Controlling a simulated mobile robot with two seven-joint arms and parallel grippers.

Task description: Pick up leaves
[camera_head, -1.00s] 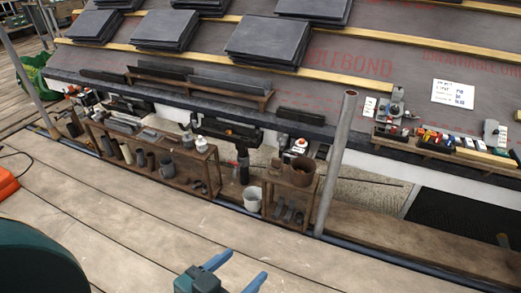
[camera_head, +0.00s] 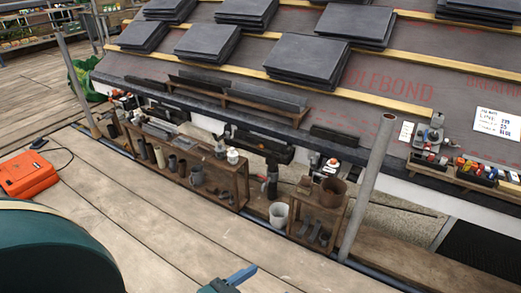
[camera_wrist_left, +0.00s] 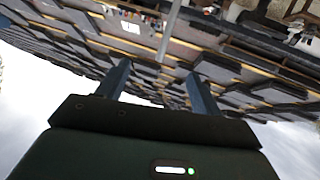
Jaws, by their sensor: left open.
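No leaves can be made out in either view. A bright green thing (camera_head: 90,82), perhaps a bag, stands at the far left end of the roof edge; what it holds is too small to tell. My left gripper (camera_wrist_left: 158,84) is open, with two blue fingers apart and nothing between them in the left wrist view. In the head view only part of my left gripper (camera_head: 229,281) shows at the bottom edge, above the planks and far from the green thing. My right gripper is not in view.
Plank decking (camera_head: 150,210) is clear in front. An orange case (camera_head: 28,174) with a cable lies at left. A wooden shelf (camera_head: 226,186), a white bucket (camera_head: 279,214) and a scaffold pole (camera_head: 368,190) line the eaves. Slate stacks (camera_head: 307,62) lie on the roof.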

